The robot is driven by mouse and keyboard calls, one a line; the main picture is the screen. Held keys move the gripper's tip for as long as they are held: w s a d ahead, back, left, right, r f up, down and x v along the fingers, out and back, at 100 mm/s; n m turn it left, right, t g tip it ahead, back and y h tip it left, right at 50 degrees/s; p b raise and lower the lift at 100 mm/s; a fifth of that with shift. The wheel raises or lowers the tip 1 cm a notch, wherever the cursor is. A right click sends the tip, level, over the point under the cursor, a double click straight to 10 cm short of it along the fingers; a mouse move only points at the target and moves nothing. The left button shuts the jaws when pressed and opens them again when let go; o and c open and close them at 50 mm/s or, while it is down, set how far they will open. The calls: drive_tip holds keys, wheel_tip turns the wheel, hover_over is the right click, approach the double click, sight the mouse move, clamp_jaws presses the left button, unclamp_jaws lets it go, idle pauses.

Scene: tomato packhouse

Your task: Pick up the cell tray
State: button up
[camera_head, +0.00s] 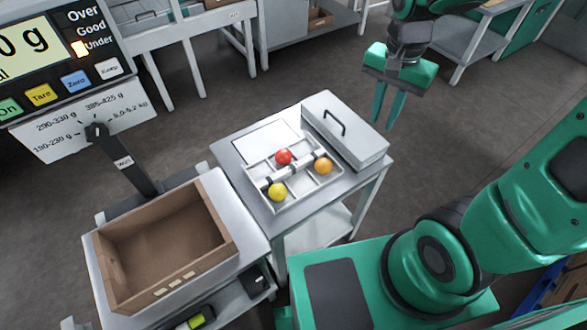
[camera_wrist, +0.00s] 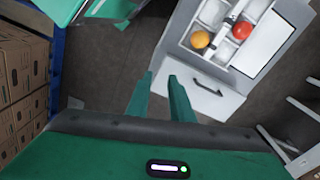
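The cell tray (camera_head: 301,187) is white, with a bar across its middle, and lies flat on a small grey table. Its cells hold a red tomato (camera_head: 283,157), an orange tomato (camera_head: 323,166) and a yellow tomato (camera_head: 277,191); other cells look empty. In the wrist view the cell tray (camera_wrist: 213,13) is at the top right, partly cut off, with the orange (camera_wrist: 200,39) and red (camera_wrist: 242,30) tomatoes showing. My gripper (camera_head: 383,125) is open and empty, raised behind and right of the table, apart from the tray. Its two fingers (camera_wrist: 160,76) stand apart.
A grey lidded box with a black handle (camera_head: 365,143) stands right of the tray, and a white panel (camera_head: 265,138) lies behind it. An open cardboard box (camera_head: 125,283) is at the lower left beside a scale display (camera_head: 40,40). Stacked cartons (camera_wrist: 20,80) show left in the wrist view.

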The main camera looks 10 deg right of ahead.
drive_tip(key=w+a+f+m, duration=0.1)
drive_tip(key=w+a+f, duration=0.3)
drive_tip(key=a, duration=0.5)
drive_tip(key=m, duration=0.3)
hover_over(292, 166)
wheel_tip(292, 166, down, 10)
drive_tip(key=shift+a+f, duration=0.1)
drive_tip(key=shift+f, duration=3.1)
drive_tip(key=shift+f, duration=0.25)
clamp_jaws()
